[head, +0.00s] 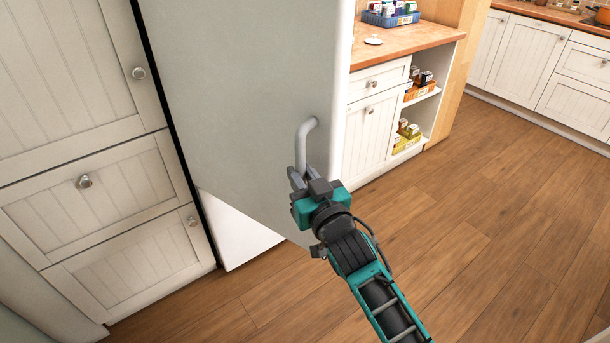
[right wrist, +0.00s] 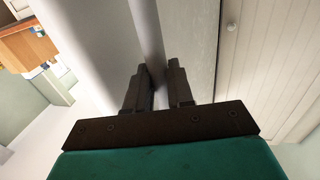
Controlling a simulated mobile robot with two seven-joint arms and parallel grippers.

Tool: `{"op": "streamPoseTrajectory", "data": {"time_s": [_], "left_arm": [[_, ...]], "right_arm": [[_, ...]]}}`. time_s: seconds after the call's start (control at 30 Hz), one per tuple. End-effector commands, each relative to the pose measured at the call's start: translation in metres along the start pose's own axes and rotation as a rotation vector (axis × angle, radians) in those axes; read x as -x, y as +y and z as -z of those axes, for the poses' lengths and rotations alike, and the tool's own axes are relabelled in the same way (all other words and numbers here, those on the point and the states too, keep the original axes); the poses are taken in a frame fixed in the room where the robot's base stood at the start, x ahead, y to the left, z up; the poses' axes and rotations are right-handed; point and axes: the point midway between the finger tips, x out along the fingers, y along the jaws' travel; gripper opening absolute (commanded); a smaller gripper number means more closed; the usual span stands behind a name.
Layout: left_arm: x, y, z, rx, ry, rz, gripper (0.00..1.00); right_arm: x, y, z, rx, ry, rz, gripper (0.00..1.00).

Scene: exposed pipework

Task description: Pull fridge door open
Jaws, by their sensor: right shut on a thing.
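The fridge door (head: 240,80) is a large grey-green panel in the middle of the head view. Its grey curved bar handle (head: 303,140) is near the right edge. The door appears swung outward, with its lower edge slanting above the floor. My right gripper (head: 299,180) is shut on the lower part of the handle. In the right wrist view, the handle (right wrist: 148,40) runs down between the two dark fingers (right wrist: 160,88), which partly hide it. My left gripper is not in view.
White drawers and cabinets (head: 85,180) stand close on the left. A white panel (head: 240,232) shows below the door. A wooden counter with shelves (head: 405,42) stands behind on the right. The wooden floor (head: 470,220) is clear on the right.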

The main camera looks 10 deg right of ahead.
Motion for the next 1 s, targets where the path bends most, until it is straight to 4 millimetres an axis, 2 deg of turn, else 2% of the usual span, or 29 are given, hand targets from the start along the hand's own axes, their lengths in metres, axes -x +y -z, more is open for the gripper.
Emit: {"op": "streamPoseTrajectory", "data": {"time_s": [0.03, 0.47, 0.5, 0.67, 1.0], "left_arm": [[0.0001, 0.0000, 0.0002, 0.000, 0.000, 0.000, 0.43], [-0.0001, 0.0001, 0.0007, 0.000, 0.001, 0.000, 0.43], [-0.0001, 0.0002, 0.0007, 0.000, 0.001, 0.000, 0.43], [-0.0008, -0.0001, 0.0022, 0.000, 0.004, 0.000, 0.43], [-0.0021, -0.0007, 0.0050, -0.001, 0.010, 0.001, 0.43]], "right_arm": [[-0.0030, -0.0085, 0.0073, -0.008, 0.017, 0.016, 0.00], [-0.0031, -0.0086, 0.0072, -0.008, 0.018, 0.016, 0.00], [-0.0032, -0.0087, 0.0073, -0.008, 0.018, 0.016, 0.26], [-0.0028, -0.0078, 0.0063, -0.006, 0.015, 0.015, 0.41], [0.0017, -0.0049, 0.0029, -0.002, 0.007, 0.010, 0.43]]}}
